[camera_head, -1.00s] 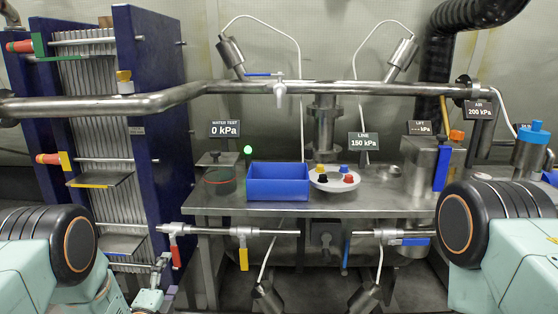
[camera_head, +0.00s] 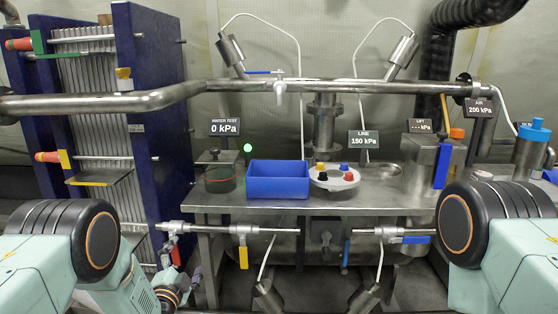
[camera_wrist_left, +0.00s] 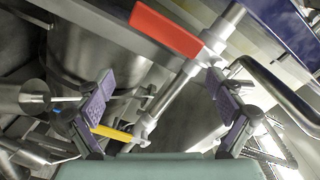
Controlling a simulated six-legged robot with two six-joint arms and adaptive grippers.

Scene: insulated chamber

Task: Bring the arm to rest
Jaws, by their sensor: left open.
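My left arm (camera_head: 105,285) comes in at the lower left of the head view, its wrist low beside the blue-framed plate stack. My left gripper (camera_head: 184,276) is small and partly lost among the pipes there, just below the red valve handle (camera_head: 175,256). In the left wrist view my left gripper (camera_wrist_left: 165,108) is open, with two purple-padded fingers wide apart and nothing between the pads. The red handle (camera_wrist_left: 166,28) and a yellow handle (camera_wrist_left: 112,133) on a pipe lie beyond the fingers. My right arm (camera_head: 500,255) shows at the lower right; its gripper is out of view.
The plate stack (camera_head: 150,100) stands left. A horizontal pipe (camera_head: 210,228) with valves runs below the table edge.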

